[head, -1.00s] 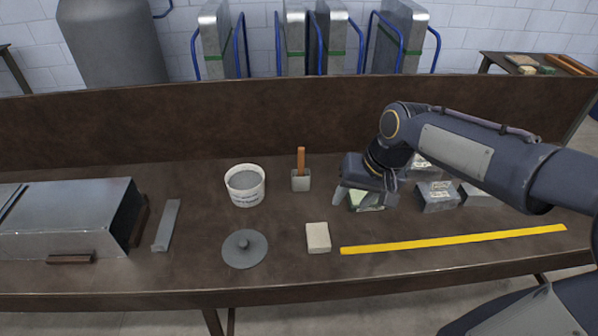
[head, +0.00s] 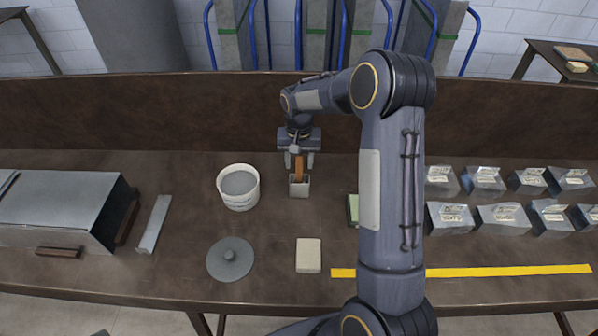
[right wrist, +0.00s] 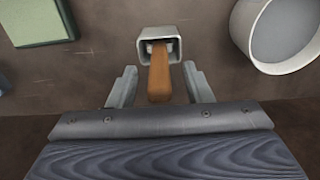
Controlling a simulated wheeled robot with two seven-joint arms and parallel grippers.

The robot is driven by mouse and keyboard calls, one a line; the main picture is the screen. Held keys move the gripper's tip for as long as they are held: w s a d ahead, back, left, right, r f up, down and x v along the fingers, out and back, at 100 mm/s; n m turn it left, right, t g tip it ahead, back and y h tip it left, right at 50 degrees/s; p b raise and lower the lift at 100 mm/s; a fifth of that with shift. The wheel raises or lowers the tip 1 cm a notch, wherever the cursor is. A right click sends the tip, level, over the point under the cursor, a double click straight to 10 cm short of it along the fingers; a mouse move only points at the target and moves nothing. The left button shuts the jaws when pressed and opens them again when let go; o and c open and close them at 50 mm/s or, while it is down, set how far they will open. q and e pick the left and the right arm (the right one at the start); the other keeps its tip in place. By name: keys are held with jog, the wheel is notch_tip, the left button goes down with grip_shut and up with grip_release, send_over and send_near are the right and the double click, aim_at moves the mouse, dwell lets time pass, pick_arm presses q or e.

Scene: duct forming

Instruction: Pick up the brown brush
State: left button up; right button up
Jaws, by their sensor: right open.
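The brown brush (head: 299,168) stands upright in a small grey square holder (head: 299,187) on the bench; only its brown handle shows. In the right wrist view the brush handle (right wrist: 160,78) rises from the holder (right wrist: 148,42) toward the camera. My right gripper (head: 299,163) is over the holder with its fingers apart, one on each side of the handle. In the right wrist view the right gripper (right wrist: 160,88) is open, with a gap between each finger and the handle. My left gripper is not in view.
A white bucket (head: 238,198) of grey material stands just left of the holder. A round grey lid (head: 230,258), a beige block (head: 308,255) and a yellow strip (head: 500,271) lie nearer the front. Several metal boxes (head: 502,218) stand at right. A raised back panel (head: 150,112) runs behind.

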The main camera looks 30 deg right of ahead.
jog(key=shift+f, duration=0.8)
jog(key=shift+c, duration=0.4)
grip_shut()
jog(key=shift+r, duration=0.15)
